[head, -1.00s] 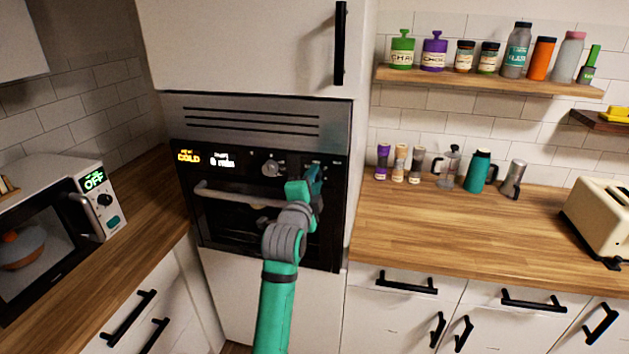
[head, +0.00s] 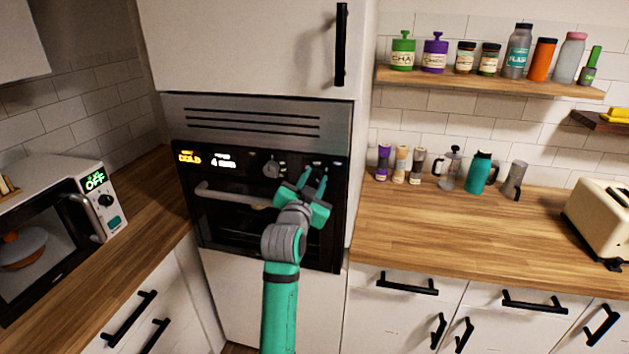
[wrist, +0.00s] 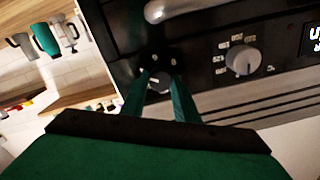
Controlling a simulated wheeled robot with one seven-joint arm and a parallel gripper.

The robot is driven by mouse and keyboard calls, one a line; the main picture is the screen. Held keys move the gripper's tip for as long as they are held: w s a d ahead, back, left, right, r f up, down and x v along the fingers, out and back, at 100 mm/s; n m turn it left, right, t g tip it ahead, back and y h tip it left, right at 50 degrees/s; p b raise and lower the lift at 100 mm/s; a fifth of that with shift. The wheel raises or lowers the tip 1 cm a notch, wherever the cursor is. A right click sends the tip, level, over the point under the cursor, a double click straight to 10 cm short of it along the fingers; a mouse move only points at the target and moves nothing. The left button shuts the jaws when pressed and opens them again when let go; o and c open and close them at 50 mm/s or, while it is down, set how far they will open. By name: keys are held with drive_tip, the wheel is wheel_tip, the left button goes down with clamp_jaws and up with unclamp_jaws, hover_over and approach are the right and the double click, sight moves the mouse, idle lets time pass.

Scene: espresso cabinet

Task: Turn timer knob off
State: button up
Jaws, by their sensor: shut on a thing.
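The built-in oven (head: 250,225) has a black control panel with two knobs. My gripper (head: 313,176) reaches the right part of this panel. In the wrist view my gripper (wrist: 161,76) has its two teal fingers on either side of the right knob, the timer knob (wrist: 158,85), and is shut on it. In the head view my gripper hides that knob. The other knob (head: 271,168) stands free to the left, and shows with its dial marks in the wrist view (wrist: 241,61). The lit timer display (head: 223,162) appears to read 4 min.
The oven handle (head: 222,194) runs below the panel, close to my gripper. A tall cabinet door with a black handle (head: 341,45) is above. A microwave (head: 95,205) stands on the left counter. Jars, a teal jug (head: 477,172) and a toaster (head: 603,217) stand on the right counter.

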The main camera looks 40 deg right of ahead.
drive_tip(key=n, duration=0.6)
drive_tip(key=shift+w+a+f+n, duration=0.15)
drive_tip(key=shift+f+n, duration=0.15)
drive_tip(key=n, duration=0.6)
drive_tip(key=shift+f, duration=0.1)
drive_tip(key=n, duration=0.6)
drive_tip(key=shift+n, duration=0.4)
drive_tip(key=n, duration=0.5)
drive_tip(key=shift+d+n, duration=0.2)
drive_tip(key=shift+n, duration=0.1)
drive_tip(key=o, duration=1)
drive_tip(key=shift+o, duration=0.3)
drive_tip(key=shift+a, duration=0.1)
